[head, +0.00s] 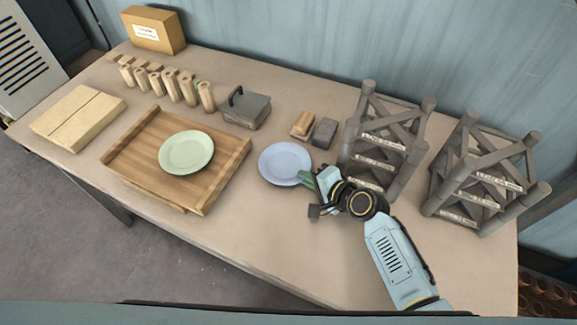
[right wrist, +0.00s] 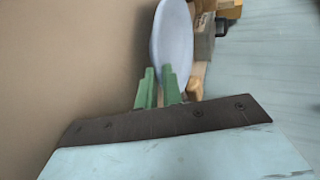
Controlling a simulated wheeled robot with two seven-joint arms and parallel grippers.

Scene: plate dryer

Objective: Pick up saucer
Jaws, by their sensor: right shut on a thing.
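A pale blue saucer (head: 284,162) is near the middle of the table in the head view. My right gripper (head: 306,180) is at its right edge, with green fingertips shut on the rim. In the right wrist view the saucer (right wrist: 172,35) extends beyond the two green fingers (right wrist: 160,85). Whether the saucer touches the table is hard to tell. A pale green plate (head: 186,152) lies on a wooden tray (head: 230,165) to the left. My left gripper is not in view.
Two grey wooden racks (head: 378,140) (head: 478,180) stand right of the saucer. The front table area is clear.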

